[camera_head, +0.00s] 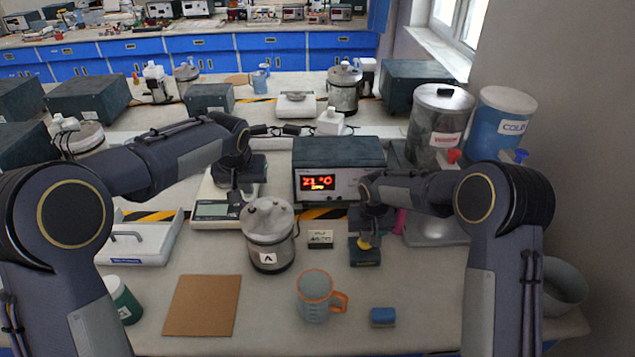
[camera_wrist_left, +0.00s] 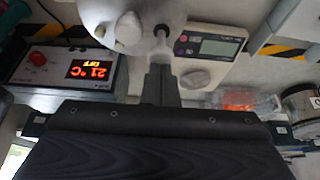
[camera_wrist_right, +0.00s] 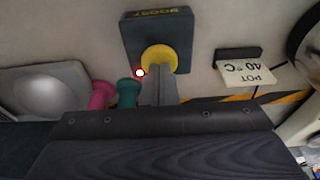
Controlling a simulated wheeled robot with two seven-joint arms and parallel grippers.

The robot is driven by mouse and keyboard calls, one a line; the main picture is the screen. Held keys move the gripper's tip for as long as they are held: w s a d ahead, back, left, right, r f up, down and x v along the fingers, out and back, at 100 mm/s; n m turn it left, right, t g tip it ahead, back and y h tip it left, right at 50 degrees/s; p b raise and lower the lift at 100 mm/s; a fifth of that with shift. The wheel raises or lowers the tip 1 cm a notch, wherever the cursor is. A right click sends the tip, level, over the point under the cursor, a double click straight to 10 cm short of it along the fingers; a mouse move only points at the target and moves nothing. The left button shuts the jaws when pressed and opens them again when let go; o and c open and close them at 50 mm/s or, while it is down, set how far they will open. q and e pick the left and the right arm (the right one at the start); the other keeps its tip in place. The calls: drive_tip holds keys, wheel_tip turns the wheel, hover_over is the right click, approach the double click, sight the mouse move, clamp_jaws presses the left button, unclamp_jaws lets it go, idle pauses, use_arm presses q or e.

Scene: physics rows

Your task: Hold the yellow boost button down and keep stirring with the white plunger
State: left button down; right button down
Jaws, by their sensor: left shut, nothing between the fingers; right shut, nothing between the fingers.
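The yellow boost button (camera_wrist_right: 159,59) sits on a dark box marked BOOST (camera_wrist_right: 180,35); it also shows in the head view (camera_head: 364,244). My right gripper (camera_wrist_right: 158,76) is shut, its tips over the button's edge and covering part of it; I cannot tell whether the button is pressed down. The steel pot marked A (camera_head: 269,236) stands upright left of the box.
A heater unit (camera_head: 338,165) behind shows a red 21 °C. A POT 40 °C card (camera_head: 320,239) stands between pot and box.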

use_arm(q)
drive_tip(key=shift+r, duration=0.25)
idle(0.6)
drive_tip(key=shift+f, duration=1.75)
drive_tip(key=shift+r, duration=0.15)
drive_tip(key=shift+r, duration=1.6)
